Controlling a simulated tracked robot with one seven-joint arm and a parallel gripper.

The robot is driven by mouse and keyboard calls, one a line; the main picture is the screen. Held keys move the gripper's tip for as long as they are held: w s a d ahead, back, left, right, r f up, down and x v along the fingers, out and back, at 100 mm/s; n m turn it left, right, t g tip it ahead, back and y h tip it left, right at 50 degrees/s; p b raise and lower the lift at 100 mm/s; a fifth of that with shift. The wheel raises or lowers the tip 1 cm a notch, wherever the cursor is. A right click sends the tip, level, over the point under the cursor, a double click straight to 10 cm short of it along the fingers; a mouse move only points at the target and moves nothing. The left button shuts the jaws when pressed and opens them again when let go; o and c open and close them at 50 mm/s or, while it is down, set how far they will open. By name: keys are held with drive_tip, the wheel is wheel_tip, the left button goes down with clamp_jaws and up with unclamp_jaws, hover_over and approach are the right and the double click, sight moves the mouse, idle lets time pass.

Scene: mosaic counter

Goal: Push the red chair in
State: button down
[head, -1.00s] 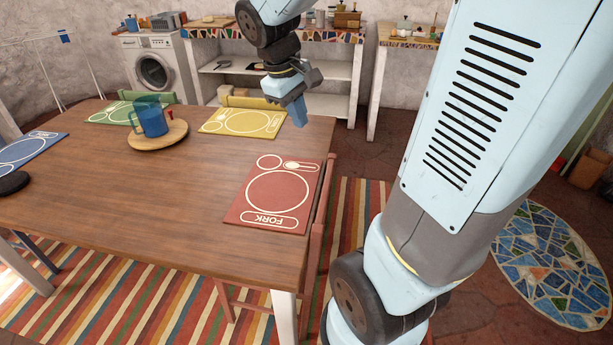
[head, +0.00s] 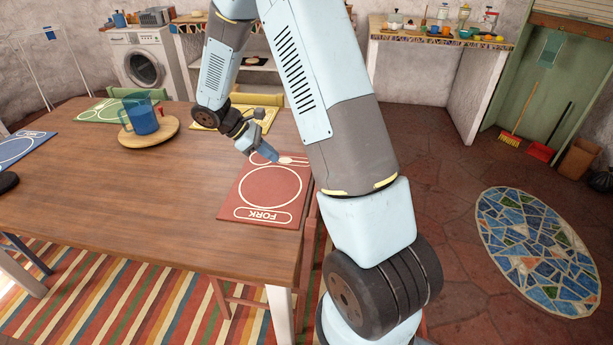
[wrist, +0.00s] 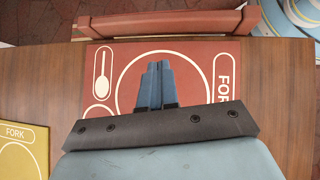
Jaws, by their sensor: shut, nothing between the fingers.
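The red chair (head: 311,238) stands at the right side of the wooden table (head: 150,215), mostly hidden by the tabletop and my arm. Its red top rail (wrist: 165,24) runs along the table edge at the top of the wrist view, with a narrow strip of floor showing between part of it and the edge. My gripper (head: 272,156) is shut and empty above the far end of the red placemat (head: 265,190). In the wrist view my gripper (wrist: 155,66) points across the placemat toward the chair rail, apart from it.
A blue pitcher (head: 142,118) stands on a round wooden board (head: 165,134) on the table. The yellow placemat (head: 225,128) lies beyond my gripper. Open floor lies right of my arm, with an oval mosaic rug (head: 540,250). A broom (head: 512,140) leans at the back right.

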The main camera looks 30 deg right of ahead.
drive_tip(key=shift+n, duration=0.4)
drive_tip(key=x, duration=0.7)
drive_tip(key=w+a+f+x, duration=0.1)
drive_tip(key=x, duration=0.3)
drive_tip(key=shift+d+f, duration=0.2)
drive_tip(key=shift+f, duration=0.15)
drive_tip(key=shift+s+d+r, duration=0.1)
drive_tip(key=shift+s+d, duration=0.15)
drive_tip(key=shift+d, duration=0.3)
drive_tip(key=shift+s+d, duration=0.2)
drive_tip(key=shift+d, duration=0.35)
drive_tip(key=shift+s+d, duration=0.25)
drive_tip(key=shift+d, duration=0.5)
drive_tip(key=d, duration=0.1)
drive_tip(key=s+d, duration=0.1)
drive_tip(key=d, duration=0.1)
drive_tip(key=s+d, duration=0.1)
drive_tip(key=d, duration=0.1)
drive_tip(key=shift+s+d, duration=0.15)
